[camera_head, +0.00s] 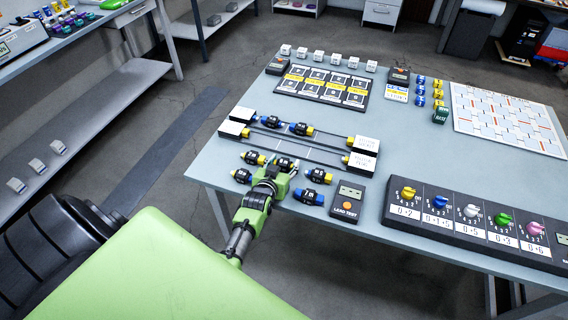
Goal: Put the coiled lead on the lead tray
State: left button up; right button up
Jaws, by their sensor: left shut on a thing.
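My left gripper (284,166) is at the near edge of the table, shut on a small dark thing with a blue part, probably a coiled lead; the fingers hide most of it. Similar black coiled leads with blue and yellow ends lie around it: one to the left (253,158), one nearer left (242,175), one to the right (318,175) and one nearer right (308,196). Two more (270,121) (301,129) lie beyond, along a rail. Which surface is the lead tray I cannot tell for certain; a long railed frame (325,151) lies just beyond the gripper. My right gripper is out of view.
A grey lead tester (348,200) stands right of the gripper. A black knob panel (470,226) fills the table's right front. A black card board (320,101), small white blocks (318,56) and a white grid sheet (505,120) lie farther back. Bare table shows between them.

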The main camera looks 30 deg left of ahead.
pick_arm(q)
jog(key=shift+f, duration=0.15)
jog(key=o, duration=1.2)
jog(key=shift+f, duration=0.1)
